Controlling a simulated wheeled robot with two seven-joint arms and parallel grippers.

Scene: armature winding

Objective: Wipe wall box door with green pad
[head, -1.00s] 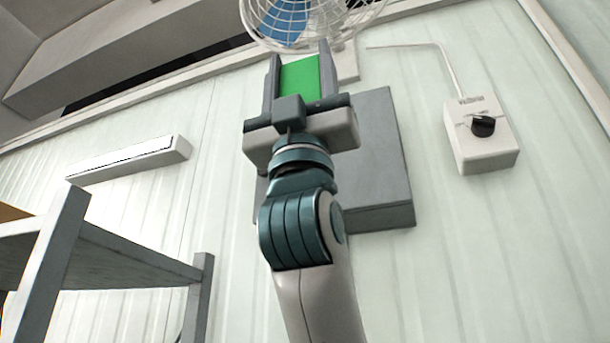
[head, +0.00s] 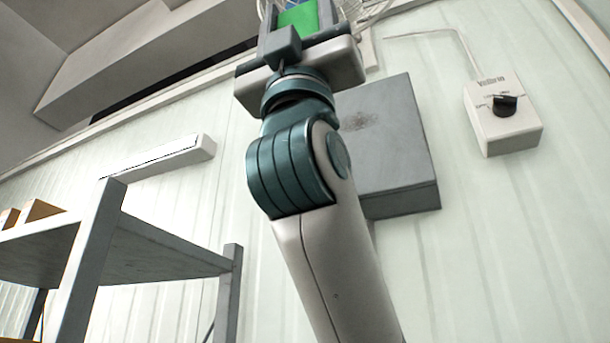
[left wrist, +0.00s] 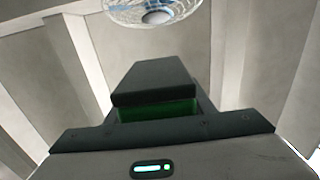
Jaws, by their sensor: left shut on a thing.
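The grey wall box (head: 395,150) is fixed to the pale wall, with its door shut. A dark smudge (head: 362,123) shows on the upper part of the door. My left gripper (head: 297,12) is shut on the green pad (head: 298,20), up and left of the box at the top of the head view. The pad looks apart from the door. In the left wrist view the green pad (left wrist: 158,110) shows as a strip, partly hidden by a dark block. My left forearm covers the box's left edge. My right gripper is not in view.
A wall fan (left wrist: 155,12) is ahead of the gripper in the left wrist view. A white control box with a black knob (head: 505,105) is right of the wall box. A grey shelf (head: 150,245) stands at lower left, below a white wall bar (head: 165,160).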

